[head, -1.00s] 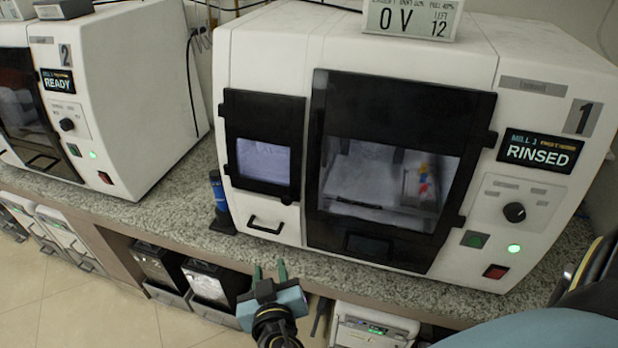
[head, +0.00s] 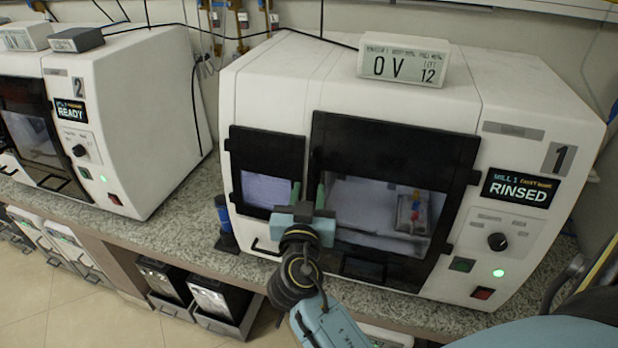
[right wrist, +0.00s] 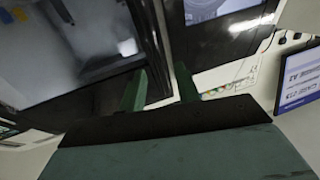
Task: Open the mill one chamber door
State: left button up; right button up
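Mill one (head: 540,115) is the white machine at the right in the head view, with a "1" plate and a screen reading RINSED. Its chamber door (head: 400,150) is a large black-framed door with a window, and it looks closed. Coloured items show behind the glass. My right gripper (head: 308,188) is in front of the door's left edge, beside the smaller screen panel. In the right wrist view its two green fingers (right wrist: 160,70) are apart, with the door's dark edge near them. I cannot tell whether they touch it. My left gripper is not in view.
A smaller black-framed panel (head: 267,142) with a lit screen is left of the door. A display box (head: 403,60) sits on top of the mill. A dark blue bottle-like item (head: 224,222) stands on the granite counter (head: 185,222). Mill two (head: 135,110) stands further left.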

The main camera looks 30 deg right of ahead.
jog(key=shift+x, duration=1.2)
grip_shut()
